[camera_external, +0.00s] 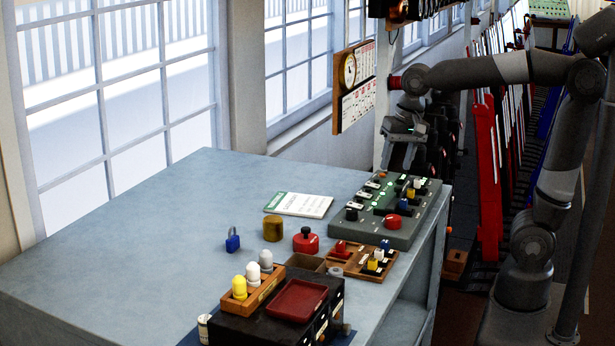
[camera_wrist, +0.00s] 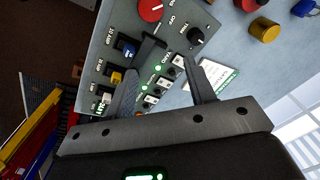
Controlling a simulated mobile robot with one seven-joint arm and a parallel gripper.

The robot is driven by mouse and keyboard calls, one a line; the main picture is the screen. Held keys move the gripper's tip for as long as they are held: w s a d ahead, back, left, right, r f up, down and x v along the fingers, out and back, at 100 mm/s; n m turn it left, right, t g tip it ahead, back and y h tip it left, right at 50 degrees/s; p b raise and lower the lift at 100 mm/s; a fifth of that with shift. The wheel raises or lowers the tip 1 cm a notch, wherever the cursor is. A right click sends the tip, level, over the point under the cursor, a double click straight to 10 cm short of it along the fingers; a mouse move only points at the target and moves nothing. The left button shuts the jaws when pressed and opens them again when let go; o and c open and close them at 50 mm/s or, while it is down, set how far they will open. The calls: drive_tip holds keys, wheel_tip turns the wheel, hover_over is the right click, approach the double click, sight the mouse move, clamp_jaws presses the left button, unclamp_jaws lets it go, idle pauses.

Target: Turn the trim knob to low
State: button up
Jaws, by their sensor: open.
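The trim knob (camera_wrist: 196,34) is a small black round knob beside its "TRIM" label on a grey-green control panel (camera_wrist: 97,42). In the external view the knob (camera_external: 352,214) is at the panel's near left corner, and the panel (camera_external: 402,238) lies on the table. Its pointer setting is too small to read. My gripper (camera_wrist: 169,50) is open and empty. In the external view my gripper (camera_external: 398,160) hangs above the panel's far end, apart from the knob.
A red knob (camera_wrist: 150,10) sits close to the trim knob. Switches with blue, yellow and white caps (camera_wrist: 116,76) line the panel.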

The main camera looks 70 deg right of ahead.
sight(352, 209)
drive_tip(key=w+a+f+m+g, duration=0.3)
drive_tip(key=w+m, duration=0.4)
drive_tip(key=w, duration=0.4)
drive_tip(key=f, duration=1)
drive_tip(key=shift+s+f, duration=0.15)
drive_tip(key=shift+s, duration=0.15)
drive_tip(key=c, duration=1)
